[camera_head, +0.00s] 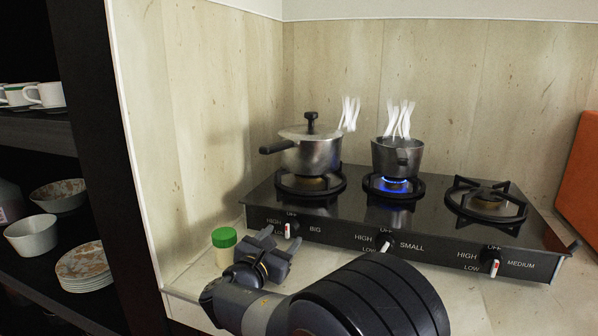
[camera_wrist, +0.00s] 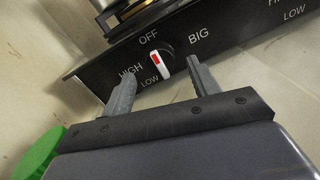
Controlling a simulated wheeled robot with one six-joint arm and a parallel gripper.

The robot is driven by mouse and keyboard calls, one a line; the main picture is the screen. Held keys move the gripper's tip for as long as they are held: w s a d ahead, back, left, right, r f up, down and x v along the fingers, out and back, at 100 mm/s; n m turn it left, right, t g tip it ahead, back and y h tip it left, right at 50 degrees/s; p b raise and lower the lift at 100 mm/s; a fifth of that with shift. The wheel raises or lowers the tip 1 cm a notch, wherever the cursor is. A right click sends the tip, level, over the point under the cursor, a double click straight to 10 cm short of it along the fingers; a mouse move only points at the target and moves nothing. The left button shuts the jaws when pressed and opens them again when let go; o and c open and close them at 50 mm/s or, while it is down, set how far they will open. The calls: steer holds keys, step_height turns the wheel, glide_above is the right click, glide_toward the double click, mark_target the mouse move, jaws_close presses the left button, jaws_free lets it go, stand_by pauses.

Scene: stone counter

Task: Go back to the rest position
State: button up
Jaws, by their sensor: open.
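My gripper (camera_head: 268,238) is low at the front left of the black stove (camera_head: 335,226), above the counter. Its two fingers are apart with nothing between them. In the wrist view my open gripper (camera_wrist: 160,78) faces the BIG burner's knob (camera_wrist: 166,66), which lies between and just beyond the fingertips. That knob also shows in the head view (camera_head: 291,230). Whether the fingers touch it is hard to tell. My dark forearm fills the lower middle of the head view.
A green-lidded jar (camera_head: 224,246) stands close to the left of my gripper. A lidded pot (camera_head: 310,157) and a small saucepan (camera_head: 397,156) sit on the burners with white wisps above. A blue flame (camera_head: 396,182) burns under the saucepan. A dark dish shelf (camera_head: 40,128) stands left.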

mark_target(286, 235)
steer(key=w, duration=0.1)
steer(key=w+d+b, duration=0.1)
steer(key=w, duration=0.1)
steer(key=shift+d+f+m, duration=0.2)
steer(key=shift+m, duration=0.1)
steer(key=shift+s+a+m+b, duration=0.1)
steer(key=shift+s+m+b, duration=0.1)
steer(key=shift+m+b, duration=0.8)
steer(key=m+b, duration=0.5)
steer(key=b, duration=0.1)
steer(key=shift+r, duration=0.1)
steer(key=m+b, duration=0.2)
steer(key=shift+r+m, duration=0.15)
steer(key=shift+m, duration=0.15)
steer(key=shift+r, duration=0.1)
steer(key=shift+r+m, duration=0.15)
steer(key=shift+m, duration=0.15)
